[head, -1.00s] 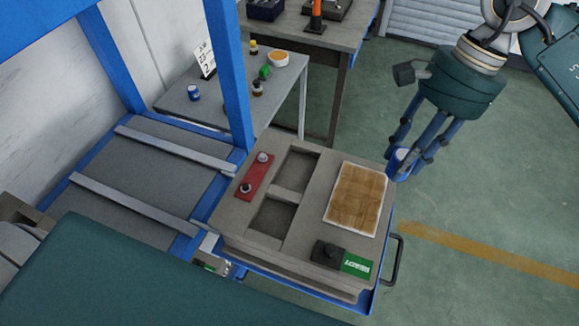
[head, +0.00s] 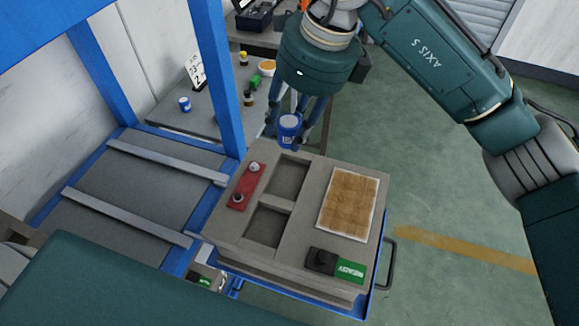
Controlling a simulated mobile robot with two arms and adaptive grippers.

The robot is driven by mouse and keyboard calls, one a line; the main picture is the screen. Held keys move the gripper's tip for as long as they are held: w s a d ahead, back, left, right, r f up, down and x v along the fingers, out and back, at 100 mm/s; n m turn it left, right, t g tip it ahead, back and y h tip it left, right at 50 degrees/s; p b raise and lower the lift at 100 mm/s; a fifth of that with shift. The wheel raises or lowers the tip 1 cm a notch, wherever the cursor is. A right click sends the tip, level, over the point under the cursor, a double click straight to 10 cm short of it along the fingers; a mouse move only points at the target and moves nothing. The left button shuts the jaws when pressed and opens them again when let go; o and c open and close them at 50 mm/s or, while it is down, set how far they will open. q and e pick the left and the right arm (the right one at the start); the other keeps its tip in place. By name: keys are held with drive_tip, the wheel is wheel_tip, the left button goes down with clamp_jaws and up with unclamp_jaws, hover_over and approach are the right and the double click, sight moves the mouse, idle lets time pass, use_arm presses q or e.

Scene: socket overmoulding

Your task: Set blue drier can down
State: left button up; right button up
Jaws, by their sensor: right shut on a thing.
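A blue can (head: 289,134) with a pale top is held upright between the fingers of my right gripper (head: 290,125). The gripper comes down from the top middle, and the can appears just behind the far edge of the grey mould block (head: 226,232). From this view I cannot tell how high the can is above what lies beneath it. My left gripper is not in view.
A grey side table (head: 215,124) behind the blue post (head: 216,75) carries another blue can (head: 184,103), a number sign (head: 196,72), small bottles and a bowl (head: 267,67).

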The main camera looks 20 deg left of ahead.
wheel_tip(320, 180, down, 9)
drive_tip(key=shift+f+p, duration=0.1)
drive_tip(key=shift+p, duration=0.9)
drive_tip(key=x, duration=0.2)
drive_tip(key=p+x, duration=0.1)
drive_tip(key=shift+s+d, duration=0.1)
drive_tip(key=shift+d, duration=0.2)
drive_tip(key=shift+f, duration=0.35)
drive_tip(key=shift+f, duration=0.1)
drive_tip(key=shift+f, duration=0.15)
drive_tip(key=o, duration=0.9)
drive_tip(key=shift+c, duration=0.2)
